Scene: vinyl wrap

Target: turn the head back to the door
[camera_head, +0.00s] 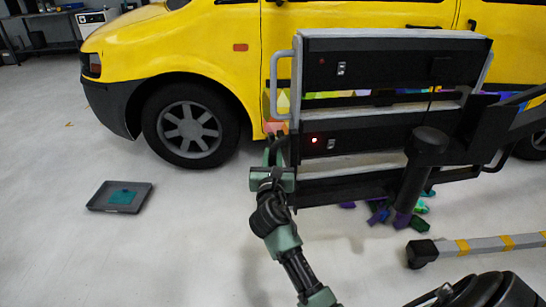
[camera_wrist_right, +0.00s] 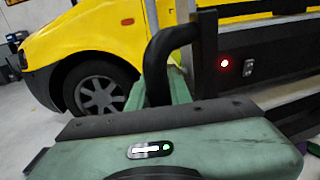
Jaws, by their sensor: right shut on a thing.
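The yellow van (camera_head: 175,45) stands across the back, and its yellow side door (camera_head: 360,17) shows above a black two-panel lamp head (camera_head: 385,65). The head hides most of the van's lower side; coloured patches (camera_head: 283,103) show at its left edge and between its panels. My right gripper (camera_head: 273,150) is at the left end of the lower panel, near a lit red light (camera_head: 314,140). In the right wrist view, the gripper (camera_wrist_right: 160,92) is shut on a black curved handle (camera_wrist_right: 170,42) beside the panel. My left gripper is out of view.
A dark tray (camera_head: 101,207) with a teal piece lies on the floor at left. Coloured scraps (camera_head: 378,213) lie under the lamp head. A grey stand leg with yellow bands (camera_head: 485,245) lies low at right. The floor at left is largely clear.

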